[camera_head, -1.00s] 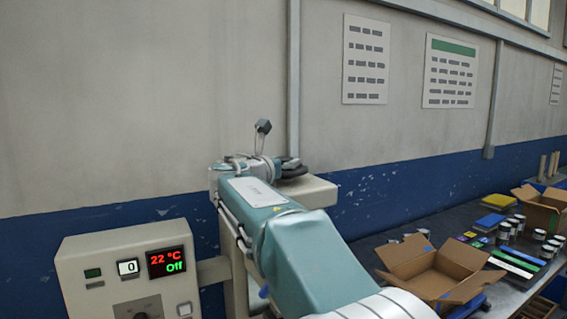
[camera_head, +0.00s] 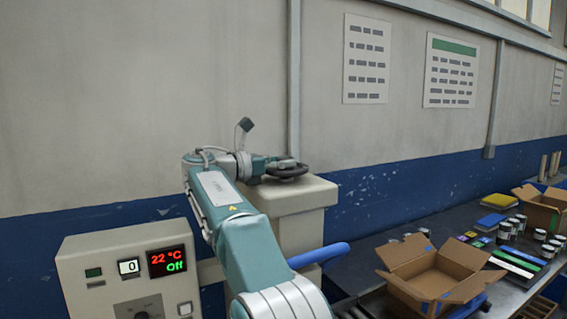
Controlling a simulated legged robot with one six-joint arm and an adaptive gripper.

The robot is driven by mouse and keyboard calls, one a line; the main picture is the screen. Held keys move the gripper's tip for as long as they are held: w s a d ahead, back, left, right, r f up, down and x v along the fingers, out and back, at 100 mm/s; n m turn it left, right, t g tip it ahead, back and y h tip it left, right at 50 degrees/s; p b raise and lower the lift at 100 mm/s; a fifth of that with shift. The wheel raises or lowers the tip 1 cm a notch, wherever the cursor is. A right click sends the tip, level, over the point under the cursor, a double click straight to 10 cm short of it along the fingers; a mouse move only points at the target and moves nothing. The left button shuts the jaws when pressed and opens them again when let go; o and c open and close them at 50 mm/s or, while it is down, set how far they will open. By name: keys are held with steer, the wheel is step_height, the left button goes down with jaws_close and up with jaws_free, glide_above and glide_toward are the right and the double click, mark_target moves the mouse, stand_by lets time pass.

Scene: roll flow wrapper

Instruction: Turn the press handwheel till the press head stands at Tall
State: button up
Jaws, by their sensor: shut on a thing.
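The dark handwheel (camera_head: 289,171) lies flat on top of the beige press housing (camera_head: 293,198), in the middle of the view. My gripper (camera_head: 272,165) reaches it from the left and is shut on the handwheel at its left side. The fingertips are small and partly hidden, so the exact grip on the rim is unclear. No Tall mark or height scale can be made out from here.
A control panel (camera_head: 80,262) with a red and green display stands at the lower left. A blue bar (camera_head: 318,255) sticks out right of my arm. An open cardboard box (camera_head: 432,275) and several small goods lie on the bench at right. The wall is behind.

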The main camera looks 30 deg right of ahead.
steer(key=shift+w+m+g, duration=0.15)
steer(key=shift+m+g, duration=0.45)
steer(key=shift+g, duration=0.3)
steer(key=o, duration=1.1)
steer(key=shift+w+a, duration=0.1)
steer(key=shift+o, duration=0.2)
steer(key=shift+w+a, duration=0.15)
steer(key=shift+a, duration=1.8)
steer(key=shift+w+a, duration=0.15)
steer(key=shift+a, duration=1.75)
